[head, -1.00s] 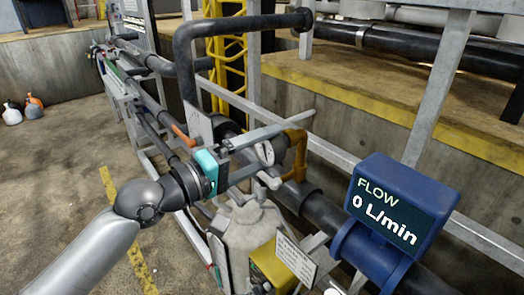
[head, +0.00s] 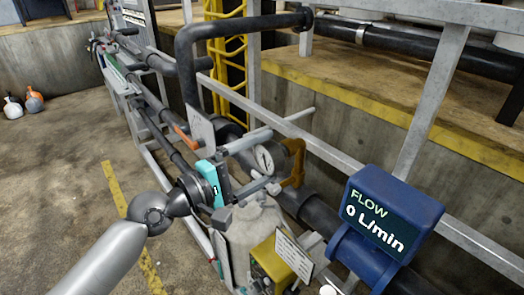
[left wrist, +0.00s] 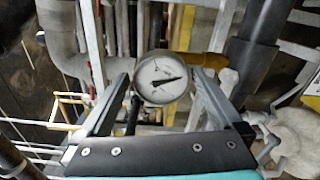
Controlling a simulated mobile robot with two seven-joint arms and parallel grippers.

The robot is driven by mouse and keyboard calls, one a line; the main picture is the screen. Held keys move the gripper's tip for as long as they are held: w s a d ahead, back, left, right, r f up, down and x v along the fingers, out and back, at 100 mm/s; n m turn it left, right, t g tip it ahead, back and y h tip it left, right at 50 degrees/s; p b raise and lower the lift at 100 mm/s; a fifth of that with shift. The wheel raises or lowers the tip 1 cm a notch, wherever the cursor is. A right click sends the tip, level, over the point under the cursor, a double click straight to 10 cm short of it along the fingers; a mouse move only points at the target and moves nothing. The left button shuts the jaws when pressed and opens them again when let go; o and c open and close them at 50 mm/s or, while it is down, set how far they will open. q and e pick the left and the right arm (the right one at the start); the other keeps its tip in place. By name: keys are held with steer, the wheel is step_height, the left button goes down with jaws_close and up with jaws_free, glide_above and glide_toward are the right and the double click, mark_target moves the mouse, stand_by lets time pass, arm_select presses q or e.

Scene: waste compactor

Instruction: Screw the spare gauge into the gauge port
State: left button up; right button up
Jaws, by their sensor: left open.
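A round gauge (head: 268,158) with a white dial and dark needle stands at the yellow pipe fitting (head: 295,165) in the head view. It also shows in the left wrist view (left wrist: 161,76), centred between my fingertips. I cannot tell whether its stem is threaded into the port, which is hidden behind the dial. My left gripper (head: 258,161), with a teal band, is open, one finger above and one below the dial in the head view. In the left wrist view a gap shows between the dial and the right finger; contact on the left is unclear. My right gripper is out of view.
A blue flow meter (head: 388,225) reading 0 L/min sits on the dark pipe at right. A pale tank (head: 255,232) stands below my gripper, with a yellow box (head: 272,262) beside it. A black bent pipe (head: 190,75) rises behind.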

arm_select(q)
steer(key=n+p, duration=0.3)
steer(key=shift+r, duration=0.15)
steer(key=shift+f+n+p, duration=0.2)
steer(key=shift+n+p, duration=0.25)
steer(key=shift+n, duration=0.75)
steer(key=n+p, duration=0.2)
steer(key=n, duration=0.1)
steer(key=shift+r+p, duration=0.2)
steer(key=shift+p, duration=0.2)
steer(key=shift+f+n+p, duration=0.2)
steer(key=shift+n+p, duration=0.3)
steer(key=shift+n, duration=0.5)
steer(key=shift+n+p, duration=0.3)
steer(key=shift+n, duration=0.6)
steer(key=n, duration=0.3)
steer(key=shift+c, duration=0.4)
